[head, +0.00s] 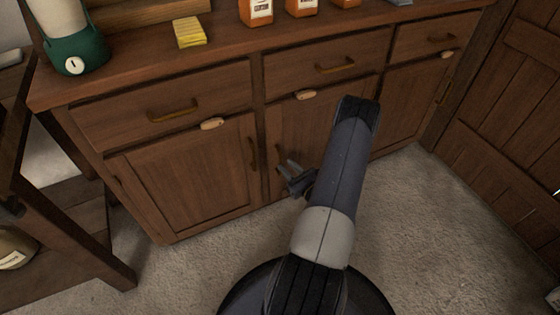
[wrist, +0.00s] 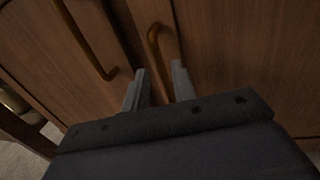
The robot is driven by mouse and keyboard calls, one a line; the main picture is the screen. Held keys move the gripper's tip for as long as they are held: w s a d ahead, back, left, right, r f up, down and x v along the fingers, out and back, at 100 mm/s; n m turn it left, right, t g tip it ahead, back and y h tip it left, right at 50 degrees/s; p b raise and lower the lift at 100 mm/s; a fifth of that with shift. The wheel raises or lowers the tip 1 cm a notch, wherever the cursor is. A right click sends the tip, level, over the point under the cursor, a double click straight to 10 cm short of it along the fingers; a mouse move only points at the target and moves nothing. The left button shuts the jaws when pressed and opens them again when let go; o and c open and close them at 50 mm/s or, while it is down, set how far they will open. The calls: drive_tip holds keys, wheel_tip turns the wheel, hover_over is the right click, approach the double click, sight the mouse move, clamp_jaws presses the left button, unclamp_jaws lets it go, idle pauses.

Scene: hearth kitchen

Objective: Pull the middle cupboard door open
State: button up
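The middle cupboard door (head: 300,125) is wooden and looks shut, partly covered by my arm in the head view. Its curved brass handle (head: 279,156) is upright at the door's left edge. My gripper (head: 287,170) is at the handle, low in front of the door. In the wrist view the two grey fingers (wrist: 159,68) are apart, and the handle (wrist: 154,40) runs down between them in the picture. I cannot tell whether either finger touches it. The handle's lower end is hard to make out.
The left door's handle (head: 252,153) is close by on the left; it also shows in the wrist view (wrist: 84,42). Drawers with brass pulls (head: 335,66) sit above. A wooden stand (head: 65,245) is at left. Carpet (head: 440,230) in front is clear.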

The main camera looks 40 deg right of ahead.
sight(281, 160)
drive_tip(key=shift+w+d+b, duration=0.1)
drive_tip(key=shift+w+b, duration=0.2)
drive_tip(key=shift+w, duration=2.05)
clamp_jaws()
